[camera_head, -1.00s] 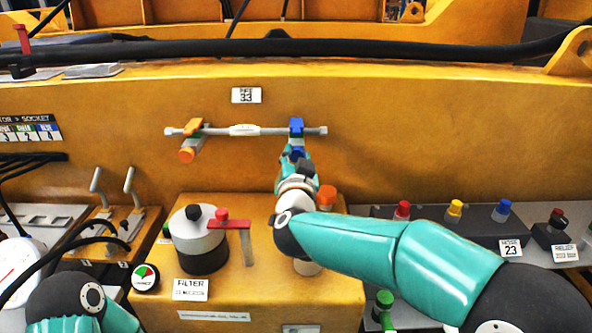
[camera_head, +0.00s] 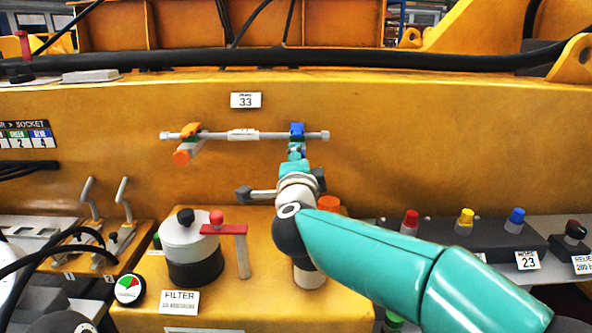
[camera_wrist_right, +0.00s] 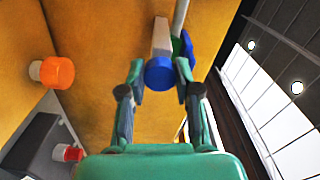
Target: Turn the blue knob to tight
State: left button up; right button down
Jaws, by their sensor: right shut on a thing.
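The blue knob (camera_wrist_right: 160,73) sits between the two fingertips of my right gripper (camera_wrist_right: 160,80) in the right wrist view, and the gripper is shut on it. In the head view the gripper and wrist hide most of the knob. A blue clamp (camera_head: 297,130) holds the right part of a grey pipe (camera_head: 243,135) on the yellow wall, just above my right gripper (camera_head: 297,153). An orange clamp (camera_head: 190,131) with an orange knob (camera_head: 181,157) is at the pipe's left. The knob's turn angle cannot be read. My left gripper is out of view.
A filter housing (camera_head: 190,245) with a red handle (camera_head: 223,229) stands left of my right wrist. An orange cap (camera_head: 328,205) is close behind the wrist. Red, yellow and blue buttons (camera_head: 466,221) line a box at right. Levers (camera_head: 122,200) stand at left.

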jog(key=shift+d+f+m+b, duration=0.15)
jog(key=shift+m+b, duration=0.25)
jog(key=shift+m, duration=0.4)
jog(key=shift+a+f+m+b, duration=0.1)
jog(key=shift+f+m+b, duration=0.2)
jog(key=shift+m, duration=0.5)
jog(key=shift+r, duration=0.1)
jog(key=c, duration=0.8)
grip_release()
jog(key=shift+d+r, duration=0.1)
jog(key=shift+r, duration=0.1)
jog(key=s, duration=1.2)
